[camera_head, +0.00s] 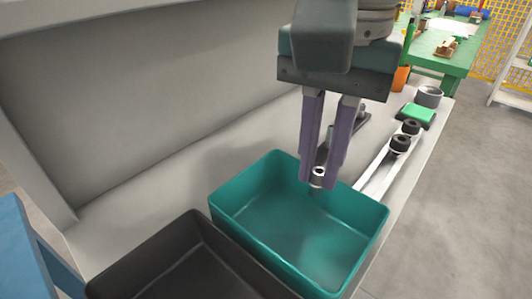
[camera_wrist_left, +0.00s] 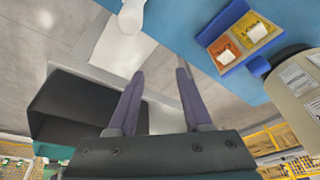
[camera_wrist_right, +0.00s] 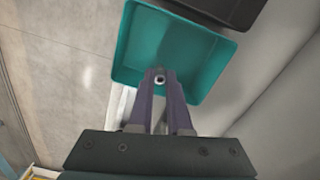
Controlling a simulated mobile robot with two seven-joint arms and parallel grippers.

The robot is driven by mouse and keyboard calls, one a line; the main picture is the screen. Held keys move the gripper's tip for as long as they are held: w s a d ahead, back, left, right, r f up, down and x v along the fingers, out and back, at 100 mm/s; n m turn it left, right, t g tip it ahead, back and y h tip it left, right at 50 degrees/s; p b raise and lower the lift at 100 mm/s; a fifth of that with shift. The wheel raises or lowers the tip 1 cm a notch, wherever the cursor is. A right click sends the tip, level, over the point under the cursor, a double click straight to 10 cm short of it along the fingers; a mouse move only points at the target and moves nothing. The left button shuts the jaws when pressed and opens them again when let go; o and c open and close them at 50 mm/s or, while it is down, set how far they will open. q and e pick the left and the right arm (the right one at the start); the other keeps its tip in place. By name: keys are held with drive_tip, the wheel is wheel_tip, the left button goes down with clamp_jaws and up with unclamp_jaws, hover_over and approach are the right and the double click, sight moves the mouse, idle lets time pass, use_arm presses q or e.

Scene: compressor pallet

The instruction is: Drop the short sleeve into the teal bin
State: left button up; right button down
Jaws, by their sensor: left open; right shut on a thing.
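The teal bin (camera_head: 240,205) stands on the light bench, its inside bare where it shows. It also shows in the right wrist view (camera_wrist_right: 125,50). My right gripper (camera_head: 318,180) is shut on the short sleeve (camera_head: 318,173), a small metallic ring between its fingertips. In the head view the sleeve appears over the bin's far right part, near the rim; in the right wrist view it (camera_wrist_right: 159,79) appears over the bin's opening. My left gripper (camera_wrist_left: 158,75) is open and empty in the left wrist view; it does not show in the head view.
A dark bin (camera_head: 150,265) stands beside the teal bin. A white rail with black round parts (camera_head: 400,143), a green block (camera_head: 417,113) and a grey ring (camera_head: 429,96) lie farther along the bench. The left wrist view shows a blue surface with an orange-and-yellow tray (camera_wrist_left: 238,40).

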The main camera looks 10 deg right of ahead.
wheel_tip(320, 180, down, 4)
drive_tip(key=shift+r+b, duration=0.25)
drive_tip(key=shift+b, duration=0.6)
drive_tip(key=c, duration=0.8)
unclamp_jaws()
wheel_tip(320, 180, up, 10)
drive_tip(key=shift+r, duration=0.1)
